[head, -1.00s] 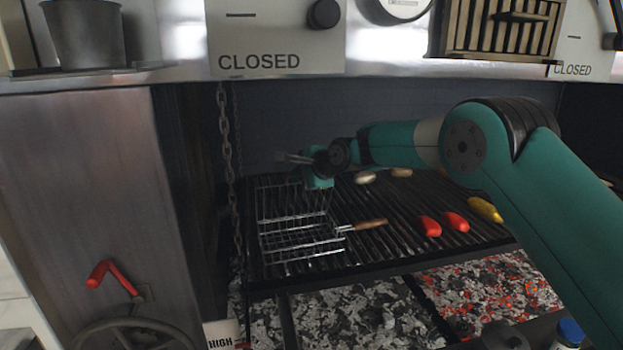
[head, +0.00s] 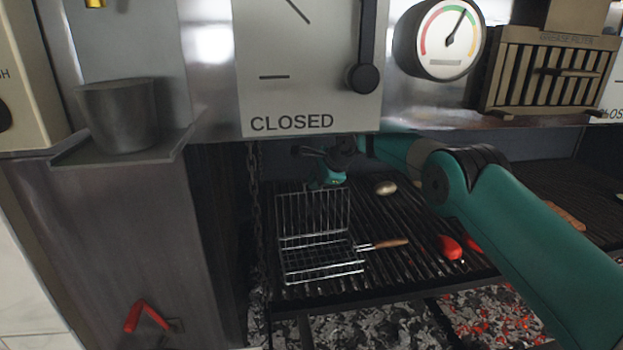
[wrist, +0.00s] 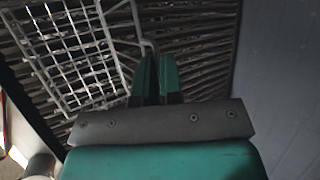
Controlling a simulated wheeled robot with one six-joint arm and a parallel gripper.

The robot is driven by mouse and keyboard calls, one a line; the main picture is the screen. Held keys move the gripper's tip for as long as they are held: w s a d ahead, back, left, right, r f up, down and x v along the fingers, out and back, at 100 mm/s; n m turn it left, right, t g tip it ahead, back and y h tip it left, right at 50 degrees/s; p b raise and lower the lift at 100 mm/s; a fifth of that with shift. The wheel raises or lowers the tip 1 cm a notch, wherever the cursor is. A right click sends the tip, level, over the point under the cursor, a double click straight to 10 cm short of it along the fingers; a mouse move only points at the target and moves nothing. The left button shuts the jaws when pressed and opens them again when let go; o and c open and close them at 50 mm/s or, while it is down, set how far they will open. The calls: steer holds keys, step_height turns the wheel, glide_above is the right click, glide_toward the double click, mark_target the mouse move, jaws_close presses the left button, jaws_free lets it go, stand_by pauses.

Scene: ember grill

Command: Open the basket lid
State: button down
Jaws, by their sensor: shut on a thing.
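The wire grill basket (head: 322,266) lies on the grate with its wooden handle (head: 388,244) pointing right. Its wire lid (head: 314,212) stands raised, close to upright, along the back side of the basket, so the basket is open. The inside looks empty. My gripper (head: 331,184) is at the top right edge of the lid. In the wrist view my gripper (wrist: 157,75) is shut on a thin wire loop (wrist: 147,45) that joins the wire grid; the exact grip is partly hidden by the jaws.
The grate (head: 400,220) extends to the right with a pale round food piece (head: 385,187) and red peppers (head: 449,247) on it. A chain (head: 256,215) hangs to the left of the basket. A CLOSED panel (head: 308,95) overhangs above my gripper.

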steer(key=shift+d, duration=0.1)
steer(key=c, duration=1.3)
jaws_free()
